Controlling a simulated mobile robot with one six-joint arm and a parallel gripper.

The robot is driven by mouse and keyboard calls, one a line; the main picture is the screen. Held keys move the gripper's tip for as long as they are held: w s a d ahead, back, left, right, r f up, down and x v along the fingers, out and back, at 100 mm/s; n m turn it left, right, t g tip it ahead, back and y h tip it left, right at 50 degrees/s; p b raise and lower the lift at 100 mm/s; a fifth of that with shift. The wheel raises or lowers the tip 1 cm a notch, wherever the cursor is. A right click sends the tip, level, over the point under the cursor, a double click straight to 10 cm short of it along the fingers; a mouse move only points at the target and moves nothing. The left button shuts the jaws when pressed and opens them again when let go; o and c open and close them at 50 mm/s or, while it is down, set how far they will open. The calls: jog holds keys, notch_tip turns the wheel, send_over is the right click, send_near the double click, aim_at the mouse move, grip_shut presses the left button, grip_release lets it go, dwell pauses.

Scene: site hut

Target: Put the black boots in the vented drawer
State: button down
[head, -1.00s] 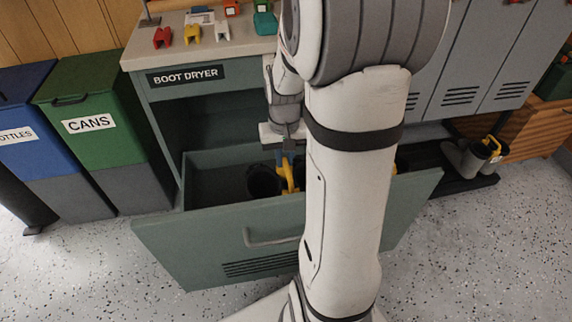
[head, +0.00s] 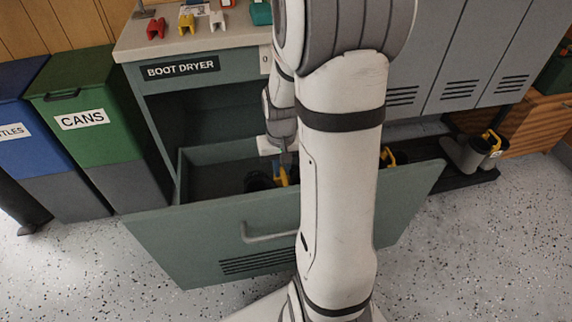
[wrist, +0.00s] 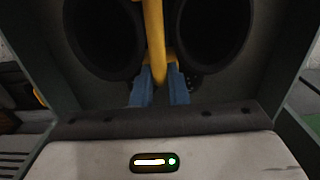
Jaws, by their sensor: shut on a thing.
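The black boots (head: 258,183) are a pair joined by a yellow handle (head: 282,174). In the head view they are inside the open vented drawer (head: 165,236), partly hidden by its front and my arm. In the wrist view the two dark boot openings (wrist: 100,38) lie either side of the handle (wrist: 153,35). My gripper (wrist: 159,92) is shut on this handle with its blue fingers; it also shows in the head view (head: 285,158). Whether the boot soles touch the drawer floor is hidden.
The drawer pulls out from the boot dryer cabinet (head: 225,87). Grey boots with a yellow handle (head: 470,153) stand on a low dark rack at right. Another yellow handle (head: 388,157) shows behind my arm. Green and blue bins (head: 75,105) stand at left.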

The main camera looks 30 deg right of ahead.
jog(key=c, duration=1.4)
grip_release()
jog(key=shift+c, duration=0.2)
notch_tip(320, 180, up, 12)
jog(key=p, duration=0.5)
jog(key=s+a+r+n+t, duration=0.1)
jog(key=s+a+r+n, duration=0.2)
jog(key=s+a, duration=0.7)
jog(key=shift+s+a+r, duration=0.4)
jog(key=shift+s+r, duration=0.2)
jog(key=shift+s, duration=0.1)
jog(key=shift+r, duration=0.1)
